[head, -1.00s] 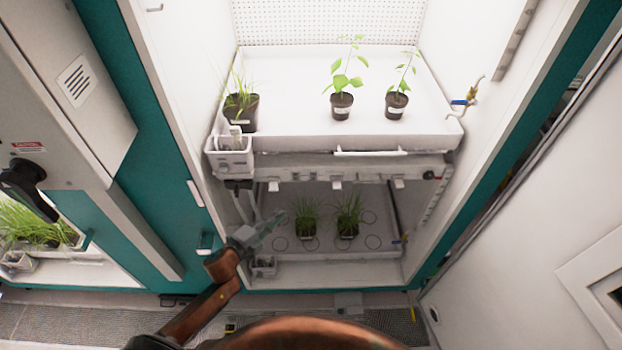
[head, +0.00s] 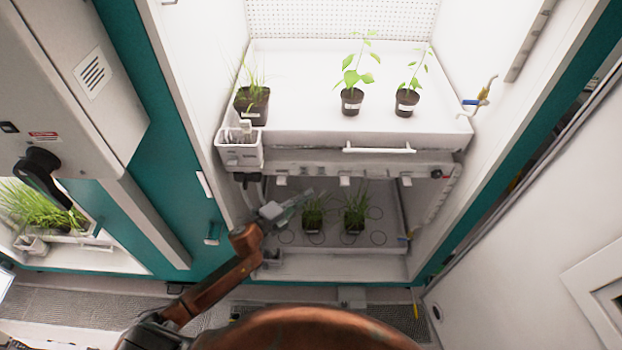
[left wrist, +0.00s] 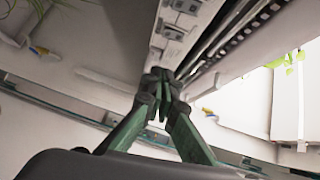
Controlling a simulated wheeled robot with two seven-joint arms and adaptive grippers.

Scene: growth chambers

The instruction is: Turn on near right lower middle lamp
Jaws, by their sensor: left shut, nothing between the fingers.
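The lamp fixture (head: 320,170) runs under the upper shelf of the chamber, over the lower compartment. Its front strip carries small white tabs, and the middle tab (head: 345,181) hangs near the centre. In the left wrist view a strip of rocker switches (left wrist: 173,33) shows beyond my fingers. The lower compartment looks dimmer than the upper one. My left gripper (head: 304,197) is shut and empty, just inside the lower opening and below the strip; its fingertips (left wrist: 158,76) show close under the switches. I cannot tell whether they touch. My right gripper is out of view.
Two pots of grass (head: 313,219) stand on the lower tray, close to the right of my left gripper. Potted plants (head: 352,101) and a white caddy (head: 239,149) are on the upper shelf (head: 300,110). A white side wall (head: 440,215) bounds the opening on the right.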

